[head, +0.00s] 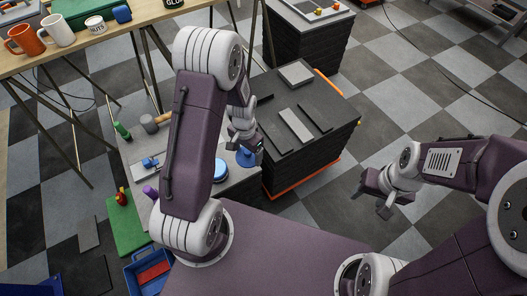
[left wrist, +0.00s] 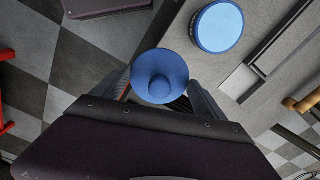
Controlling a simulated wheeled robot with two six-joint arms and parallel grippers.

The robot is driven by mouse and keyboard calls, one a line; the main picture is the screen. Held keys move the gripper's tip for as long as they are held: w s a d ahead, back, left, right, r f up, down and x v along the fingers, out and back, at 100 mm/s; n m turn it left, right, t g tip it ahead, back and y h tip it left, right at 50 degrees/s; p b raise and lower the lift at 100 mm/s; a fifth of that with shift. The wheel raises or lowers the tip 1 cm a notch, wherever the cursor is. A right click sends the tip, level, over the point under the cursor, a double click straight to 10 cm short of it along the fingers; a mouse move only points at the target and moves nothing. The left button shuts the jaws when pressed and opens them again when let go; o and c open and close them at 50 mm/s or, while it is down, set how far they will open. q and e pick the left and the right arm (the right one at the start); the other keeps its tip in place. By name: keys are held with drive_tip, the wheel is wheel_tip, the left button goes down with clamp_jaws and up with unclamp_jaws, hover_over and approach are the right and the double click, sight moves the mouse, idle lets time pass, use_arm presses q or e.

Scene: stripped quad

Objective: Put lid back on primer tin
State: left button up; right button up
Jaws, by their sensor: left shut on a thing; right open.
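The primer tin (left wrist: 219,26) is a round blue tin with a pale blue top face, standing on the grey bench. It also shows in the head view (head: 221,168), just right of my left arm. The blue lid (left wrist: 160,70), a disc with a round knob, is between the fingers of my left gripper (left wrist: 160,92). In the head view, my left gripper (head: 246,145) holds the lid (head: 247,158) to the right of the tin, apart from it, near the bench's edge. My right gripper (head: 378,199) is open and empty over the floor.
The grey bench (head: 237,182) also carries a mallet (head: 150,123), a green bottle (head: 122,131) and a blue tool (head: 150,163). A dark cabinet (head: 310,150) stands to the right of the bench. A wooden table (head: 110,37) with mugs is at the back left.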

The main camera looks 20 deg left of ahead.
use_arm(q)
drive_tip(key=s+a+r+n+p, duration=0.25)
drive_tip(key=s+a+n, duration=0.3)
drive_tip(key=a, duration=0.65)
drive_tip(key=shift+m, duration=0.45)
drive_tip(key=f+b, duration=0.4)
drive_tip(key=f, duration=0.1)
drive_tip(key=shift+s+d+f+b, duration=0.1)
drive_tip(key=shift+s+d+b, duration=0.1)
drive_tip(key=shift+d+b, duration=0.15)
drive_tip(key=shift+f+b, duration=0.6)
drive_tip(key=shift+f, duration=0.25)
drive_tip(key=shift+r+p, duration=0.1)
drive_tip(key=shift+p, duration=0.3)
drive_tip(key=shift+f, duration=0.25)
